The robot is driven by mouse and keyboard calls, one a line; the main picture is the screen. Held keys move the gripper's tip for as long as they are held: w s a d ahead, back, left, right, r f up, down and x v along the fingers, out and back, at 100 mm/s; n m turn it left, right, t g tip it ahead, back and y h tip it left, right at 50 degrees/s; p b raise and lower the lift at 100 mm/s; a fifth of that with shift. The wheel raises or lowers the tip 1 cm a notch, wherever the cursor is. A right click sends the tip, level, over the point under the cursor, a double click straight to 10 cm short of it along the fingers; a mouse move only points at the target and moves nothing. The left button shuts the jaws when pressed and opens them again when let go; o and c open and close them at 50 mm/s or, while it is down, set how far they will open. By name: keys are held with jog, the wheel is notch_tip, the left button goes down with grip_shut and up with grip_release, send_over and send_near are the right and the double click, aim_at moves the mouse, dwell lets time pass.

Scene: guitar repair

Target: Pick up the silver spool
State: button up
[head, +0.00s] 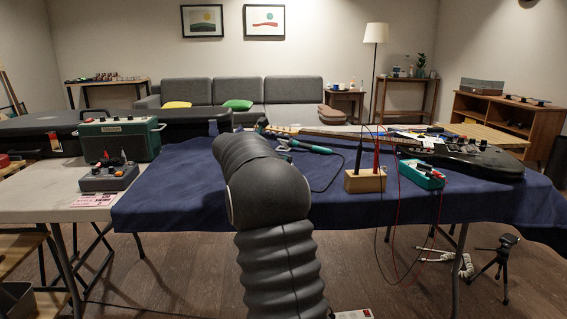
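I cannot make out a silver spool in the head view. Small items on the blue-covered table (165,205) are partly blocked by my dark ribbed arm, which rises through the middle of the picture and reaches over the table. My gripper does not show; the far end of the arm is hidden behind its own nearer links. I cannot tell whether the spool lies behind the arm.
On the table are a dark guitar (465,155), a wooden block (364,181) with upright probes, a teal meter (421,174) with hanging leads, and a teal tool (308,147). A green amplifier (119,140) and grey pedal (108,178) stand left. A tripod (496,265) stands on the floor.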

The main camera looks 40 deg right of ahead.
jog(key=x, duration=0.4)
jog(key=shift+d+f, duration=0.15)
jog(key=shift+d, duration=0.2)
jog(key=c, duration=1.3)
